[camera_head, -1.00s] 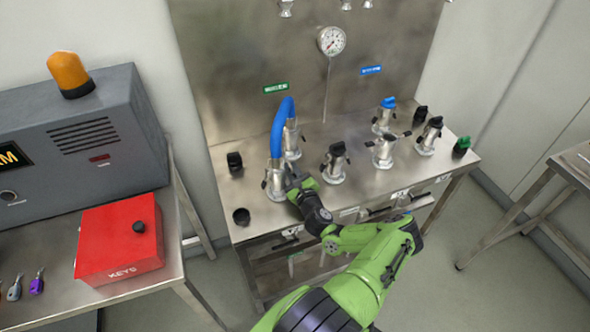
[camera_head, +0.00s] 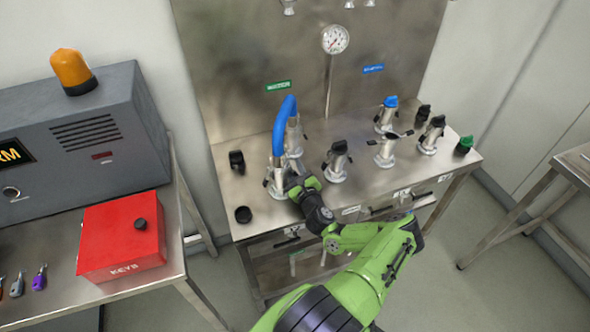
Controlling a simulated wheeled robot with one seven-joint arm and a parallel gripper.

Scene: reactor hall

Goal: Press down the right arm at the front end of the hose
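The blue hose (camera_head: 283,122) arches between two metal couplings on the steel bench. Its front end sits at the front coupling (camera_head: 277,181), and its back end is at the rear coupling (camera_head: 293,139). My gripper (camera_head: 296,186) is at the right side of the front coupling, close to or touching it. The right arm of the front end is hidden behind my gripper, so I cannot tell its position. The fingers are too small and covered to show whether they are open or shut.
Several capped couplings stand to the right, the nearest a black-capped one (camera_head: 337,160). Black caps (camera_head: 243,214) lie at the bench's left. A red key box (camera_head: 122,238) and a grey alarm cabinet (camera_head: 85,135) stand on the left table. A pressure gauge (camera_head: 335,39) is on the back panel.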

